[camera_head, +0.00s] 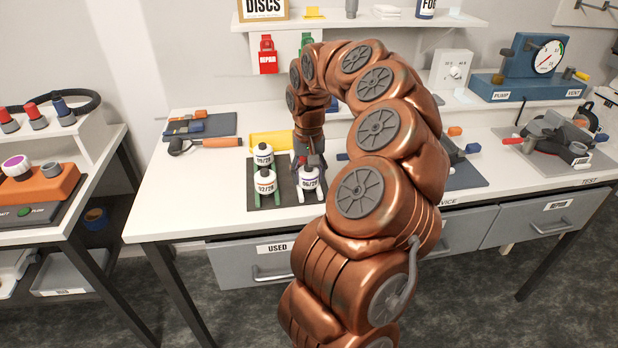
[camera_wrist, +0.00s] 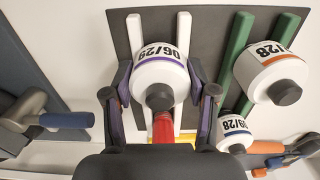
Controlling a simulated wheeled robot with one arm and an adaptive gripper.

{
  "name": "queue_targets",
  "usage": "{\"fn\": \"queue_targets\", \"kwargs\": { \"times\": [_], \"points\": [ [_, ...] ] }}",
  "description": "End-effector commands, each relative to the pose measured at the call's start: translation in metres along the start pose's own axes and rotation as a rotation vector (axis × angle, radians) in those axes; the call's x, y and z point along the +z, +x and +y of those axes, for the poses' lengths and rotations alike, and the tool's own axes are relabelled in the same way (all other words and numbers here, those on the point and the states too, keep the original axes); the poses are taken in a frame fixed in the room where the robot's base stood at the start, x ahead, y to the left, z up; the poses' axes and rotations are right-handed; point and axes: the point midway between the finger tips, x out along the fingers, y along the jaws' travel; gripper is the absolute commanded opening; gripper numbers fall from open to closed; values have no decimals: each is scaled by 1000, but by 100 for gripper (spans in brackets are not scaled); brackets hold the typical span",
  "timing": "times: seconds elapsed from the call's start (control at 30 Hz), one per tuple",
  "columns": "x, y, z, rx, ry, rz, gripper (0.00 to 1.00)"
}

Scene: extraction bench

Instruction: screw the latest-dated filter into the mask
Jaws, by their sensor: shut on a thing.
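The filter marked 06/29 (camera_head: 309,183), white with a purple band, stands in the dark rack (camera_head: 287,201) on the bench. My gripper (camera_wrist: 160,90) has a finger on each side of this filter (camera_wrist: 159,72) and is shut on it; the filter still sits over the white rails. To its left in the head view are a blue-banded filter marked 09/28 (camera_head: 263,155) and an orange-banded filter (camera_head: 265,183) whose date ends in 28. A dark mask (camera_head: 556,131) with grey parts appears to lie on the test mat at the right.
A pressure gauge unit (camera_head: 532,72) stands behind the mask. A service mat (camera_head: 462,177) lies partly hidden behind my arm. An orange-handled tool (camera_head: 215,142) lies left of the rack. The bench's front left is clear. A shelf (camera_head: 380,22) hangs above.

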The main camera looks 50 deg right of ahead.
Motion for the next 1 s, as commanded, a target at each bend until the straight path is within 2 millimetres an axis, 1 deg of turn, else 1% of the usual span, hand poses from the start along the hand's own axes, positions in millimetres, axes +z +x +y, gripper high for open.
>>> {"fn": "queue_targets", "kwargs": {
  "times": [0.7, 0.83, 1.0],
  "points": [
    [0, -44, 0, 0, 0, 0, 15],
    [0, -49, 0, 0, 0, 0, 15],
    [0, -49, -3, 0, -5, 0, 15]
  ]
}}
